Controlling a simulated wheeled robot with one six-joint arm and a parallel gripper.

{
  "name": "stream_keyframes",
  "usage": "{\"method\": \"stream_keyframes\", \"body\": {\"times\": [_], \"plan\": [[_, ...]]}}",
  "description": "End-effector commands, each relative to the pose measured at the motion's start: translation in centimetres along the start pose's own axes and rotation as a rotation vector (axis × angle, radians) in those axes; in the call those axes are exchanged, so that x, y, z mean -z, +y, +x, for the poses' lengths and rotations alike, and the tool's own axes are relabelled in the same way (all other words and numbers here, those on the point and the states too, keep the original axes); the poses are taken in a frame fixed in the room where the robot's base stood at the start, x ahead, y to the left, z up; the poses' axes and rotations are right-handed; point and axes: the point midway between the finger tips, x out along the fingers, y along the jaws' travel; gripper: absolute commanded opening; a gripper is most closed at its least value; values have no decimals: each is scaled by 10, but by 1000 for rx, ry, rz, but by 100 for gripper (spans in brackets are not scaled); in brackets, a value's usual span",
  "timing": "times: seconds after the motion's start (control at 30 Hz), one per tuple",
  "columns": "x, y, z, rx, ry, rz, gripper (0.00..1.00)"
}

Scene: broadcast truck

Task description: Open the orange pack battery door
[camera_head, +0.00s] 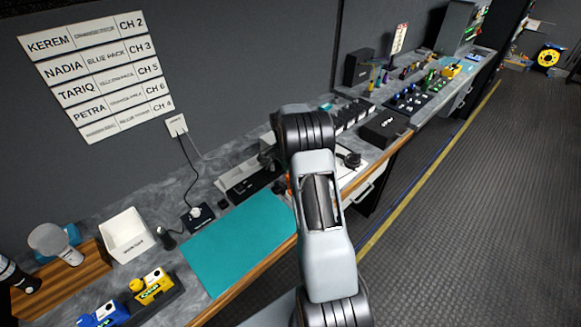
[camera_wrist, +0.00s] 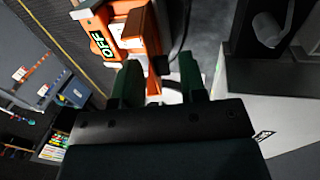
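The orange pack (camera_wrist: 108,38) shows at the top of the wrist view, with a label reading OFF on its side. Its battery door cannot be made out clearly. My gripper (camera_wrist: 160,84) has its two dark green fingers apart, just in front of the pack, with part of the orange body showing between and behind them. I see no clear grip on it. In the head view my arm hides the gripper and most of the pack; only an orange sliver (camera_head: 289,185) shows beside the arm.
A teal mat (camera_head: 240,240) lies on the grey counter left of my arm. A yellow pack (camera_head: 153,287), a blue pack (camera_head: 103,315) and a white bin (camera_head: 125,236) stand further left. A black box (camera_head: 383,131) and other gear stand beyond my arm. The floor at right is clear.

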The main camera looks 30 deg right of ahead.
Motion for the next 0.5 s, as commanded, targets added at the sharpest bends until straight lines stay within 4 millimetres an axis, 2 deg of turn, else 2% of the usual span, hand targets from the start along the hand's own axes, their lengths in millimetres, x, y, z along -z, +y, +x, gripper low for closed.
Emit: {"method": "stream_keyframes", "body": {"times": [0.33,0.5], "plan": [[0,0,-4,2,1,0,42],[0,-1,-27,5,3,0,42]]}}
